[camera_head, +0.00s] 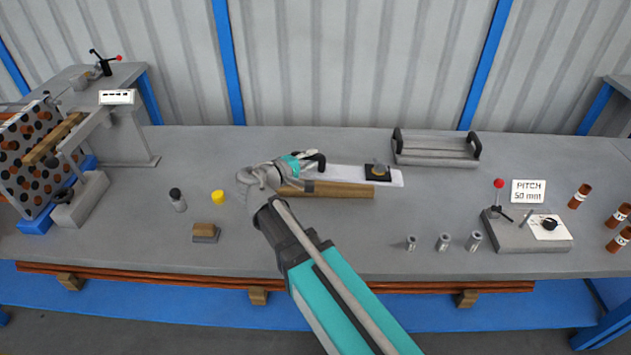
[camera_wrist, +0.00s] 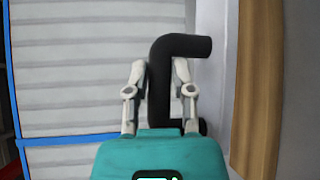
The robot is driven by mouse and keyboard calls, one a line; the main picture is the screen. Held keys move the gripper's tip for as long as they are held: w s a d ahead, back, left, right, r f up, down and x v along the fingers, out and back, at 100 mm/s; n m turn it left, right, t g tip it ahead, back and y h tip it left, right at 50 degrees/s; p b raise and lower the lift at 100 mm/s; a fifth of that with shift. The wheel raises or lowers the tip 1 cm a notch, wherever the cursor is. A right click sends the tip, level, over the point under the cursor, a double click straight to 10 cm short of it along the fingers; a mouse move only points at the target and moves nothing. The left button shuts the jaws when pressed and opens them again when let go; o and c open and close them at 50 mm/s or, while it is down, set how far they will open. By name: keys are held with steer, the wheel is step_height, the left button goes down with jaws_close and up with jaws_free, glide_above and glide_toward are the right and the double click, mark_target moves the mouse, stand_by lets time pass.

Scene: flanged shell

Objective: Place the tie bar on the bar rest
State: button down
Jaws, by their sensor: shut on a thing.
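My gripper (camera_head: 312,160) is above the middle of the bench, at the left end of a white sheet. In the wrist view, my gripper (camera_wrist: 160,75) is shut on a black bent piece (camera_wrist: 180,46) with a C shape. In the head view only a little of this black piece (camera_head: 320,159) shows past the fingers. I cannot tell for sure whether it is the tie bar. A grey cradle (camera_head: 436,161) with black uprights at both ends, which looks like the bar rest, stands at the back right, apart from my gripper.
A wooden bar (camera_head: 345,191) lies in front of the white sheet (camera_head: 396,181), which bears a dark block (camera_head: 377,173). A yellow cap (camera_head: 218,197) and a wood-topped block (camera_head: 205,232) are at left.

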steer(key=shift+s+a, duration=0.1)
steer(key=s+a+r+p, duration=0.2)
steer(key=s+a+r, duration=0.1)
steer(key=s+a, duration=0.2)
steer(key=shift+s+r+p, duration=0.2)
steer(key=shift+s+p, duration=0.15)
steer(key=shift+s, duration=0.35)
steer(key=w+a+f+b, duration=0.2)
steer(key=w+f+b, duration=0.7)
steer(key=w, duration=0.4)
steer(key=shift+a, duration=0.4)
steer(key=shift+f, duration=0.15)
steer(key=shift+w+a+f+b, duration=0.1)
steer(key=shift+w+f+b, duration=0.3)
steer(key=shift+b, duration=0.2)
steer(key=shift+f+b, duration=1.45)
steer(key=shift+f, duration=0.1)
